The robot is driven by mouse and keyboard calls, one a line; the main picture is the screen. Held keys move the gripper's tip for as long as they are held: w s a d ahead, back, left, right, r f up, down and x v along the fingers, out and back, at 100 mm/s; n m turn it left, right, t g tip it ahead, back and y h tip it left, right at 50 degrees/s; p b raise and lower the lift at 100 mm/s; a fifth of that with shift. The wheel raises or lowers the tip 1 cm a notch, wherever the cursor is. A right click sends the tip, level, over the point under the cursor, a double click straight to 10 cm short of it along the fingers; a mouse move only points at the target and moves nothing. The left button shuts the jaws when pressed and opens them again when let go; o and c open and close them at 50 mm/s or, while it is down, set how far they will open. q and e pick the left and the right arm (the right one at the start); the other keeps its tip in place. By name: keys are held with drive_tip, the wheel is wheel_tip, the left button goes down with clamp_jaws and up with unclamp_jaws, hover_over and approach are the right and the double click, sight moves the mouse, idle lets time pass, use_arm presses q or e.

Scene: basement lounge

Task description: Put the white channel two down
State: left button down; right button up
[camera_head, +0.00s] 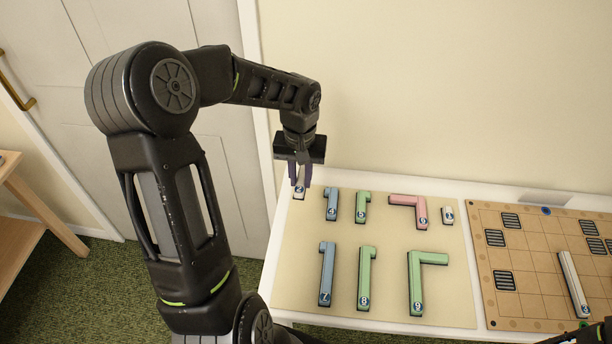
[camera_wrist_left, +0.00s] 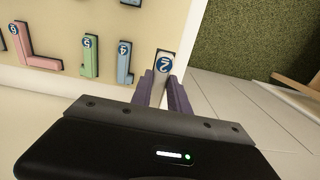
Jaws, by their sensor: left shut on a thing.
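The white channel two (camera_head: 299,190) is a short white piece with a blue "2" label, at the far left corner of the beige mat. My left gripper (camera_head: 301,172) points down and is shut on it. In the left wrist view the channel two (camera_wrist_left: 164,63) sits between the purple fingers (camera_wrist_left: 163,88), its label showing. My right gripper does not show; only a dark part is at the lower right corner of the head view.
The beige mat (camera_head: 300,262) holds several blue, green and pink channels and a small white one (camera_head: 447,215). A tan board (camera_head: 530,300) with dark slotted patches lies to the right, a long white channel (camera_head: 573,284) on it. A wall stands behind the table.

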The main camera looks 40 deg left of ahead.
use_arm(q)
drive_tip(key=w+d+r+m, duration=0.2)
drive_tip(key=w+d, duration=0.2)
drive_tip(key=d, duration=0.4)
drive_tip(key=w+d+r+m, duration=0.2)
drive_tip(key=w+d+m, duration=0.1)
drive_tip(key=d, duration=0.5)
drive_tip(key=shift+w+d+r+m, duration=0.2)
drive_tip(key=shift+w+d+m, duration=0.1)
drive_tip(key=shift+w, duration=0.5)
